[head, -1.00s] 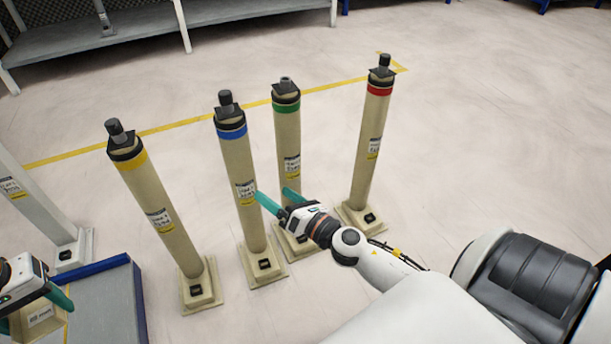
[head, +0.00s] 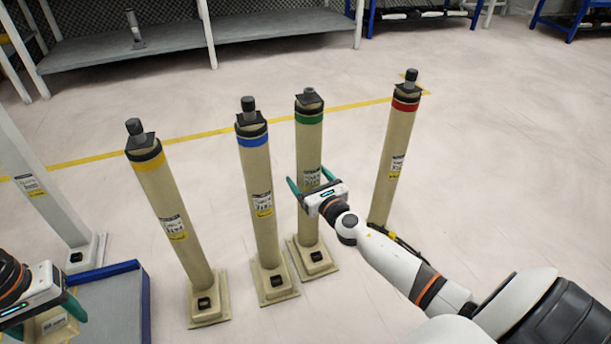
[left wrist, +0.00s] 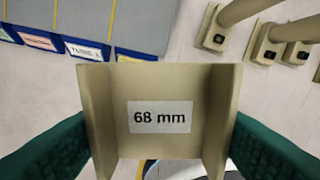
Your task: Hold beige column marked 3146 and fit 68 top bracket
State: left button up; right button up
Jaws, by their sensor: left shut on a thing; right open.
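Several beige columns stand upright on square bases. The green-banded column (head: 310,150) has a lower top fitting than its neighbours; its label is too small to read surely, so I cannot confirm 3146. My right gripper (head: 310,182) is open at this column, with one teal finger at each side of the shaft at label height; contact is unclear. My left gripper (head: 66,306) is shut on the beige 68 mm bracket (head: 54,326), at the lower left. In the left wrist view the bracket (left wrist: 159,88) shows a "68 mm" label between both fingers.
The blue-banded column (head: 256,180) stands close left, the yellow-banded column (head: 168,205) further left, and the red-banded column (head: 396,150) to the right. A grey, blue-edged table (head: 118,300) is at lower left, beside a pale post (head: 40,180).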

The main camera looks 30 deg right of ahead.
pick_arm(q)
jog(key=shift+f, duration=0.25)
pick_arm(e)
jog(key=shift+w+d, duration=0.1)
jog(key=shift+w, duration=1.05)
grip_shut()
grip_release()
jog(key=shift+s, duration=0.1)
